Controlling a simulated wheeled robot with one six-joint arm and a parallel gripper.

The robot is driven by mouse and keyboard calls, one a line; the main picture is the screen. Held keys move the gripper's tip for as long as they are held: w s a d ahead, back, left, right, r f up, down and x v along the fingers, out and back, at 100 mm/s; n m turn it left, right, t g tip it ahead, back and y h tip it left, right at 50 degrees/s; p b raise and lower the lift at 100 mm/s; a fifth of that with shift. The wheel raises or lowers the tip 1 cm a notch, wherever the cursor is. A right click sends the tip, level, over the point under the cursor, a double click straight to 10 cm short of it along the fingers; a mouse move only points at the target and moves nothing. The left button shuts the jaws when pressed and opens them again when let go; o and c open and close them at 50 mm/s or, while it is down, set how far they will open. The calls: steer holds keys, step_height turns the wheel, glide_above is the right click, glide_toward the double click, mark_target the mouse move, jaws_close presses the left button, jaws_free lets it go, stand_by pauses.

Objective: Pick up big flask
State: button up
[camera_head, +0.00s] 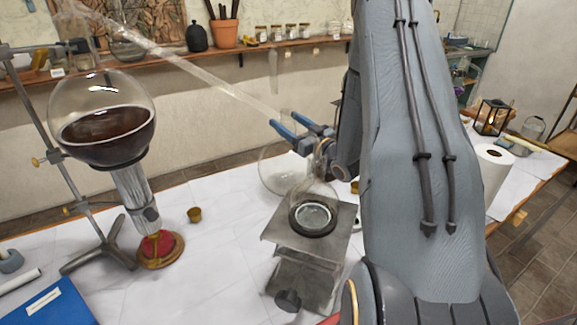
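Several glass vessels could be the big flask; the picture does not say which. A large round glass vessel (102,118) with dark brown liquid is held on a metal stand at left. A clear round flask (277,170) shows in the middle, partly behind a smaller clear flask (316,190), which sits in a dark ring on a metal lab jack. My gripper (284,119) has two blue fingers spread apart, pointing left, above the clear flasks. The glass tube's lower end passes close to the fingertips. I cannot tell whether they surround a glass neck; no firm hold shows.
A long glass tube (190,65) slopes down from upper left towards my gripper. The metal lab jack (300,247), metal stand (107,246), burner (158,248), small brass cup (194,214) and blue book (48,305) stand or lie on the white table. My arm hides much of the right side.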

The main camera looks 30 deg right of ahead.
jaws_close()
steer(key=shift+r, duration=0.1)
